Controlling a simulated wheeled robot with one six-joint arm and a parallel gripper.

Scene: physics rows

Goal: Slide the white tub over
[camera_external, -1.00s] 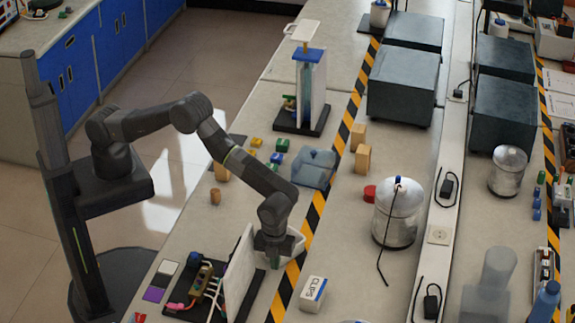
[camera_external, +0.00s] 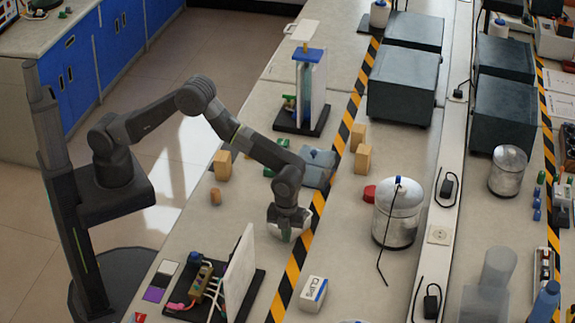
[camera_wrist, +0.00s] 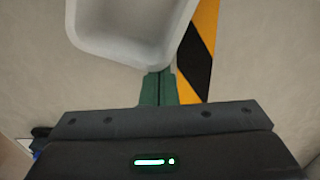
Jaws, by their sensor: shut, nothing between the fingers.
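The white tub (camera_wrist: 130,30) is a shallow open container with rounded corners. In the wrist view it lies just beyond my fingertips, up and to the left, and its near rim meets or nearly meets them. I cannot tell for sure whether they touch. The inside that shows is empty. My gripper (camera_wrist: 158,88) has green fingers, shut with nothing between them. In the external view my gripper (camera_external: 287,236) is low over the bench beside the striped tape and hides most of the tub; only bits of white show around it.
Black-and-yellow tape (camera_external: 296,262) runs along the bench right of my gripper. A board with an upright white panel (camera_external: 238,275) stands in front. A CLIPS box (camera_external: 313,294), a metal canister (camera_external: 398,215) and wooden blocks (camera_external: 362,158) stand nearby. A blue-grey clear container (camera_external: 319,165) is behind.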

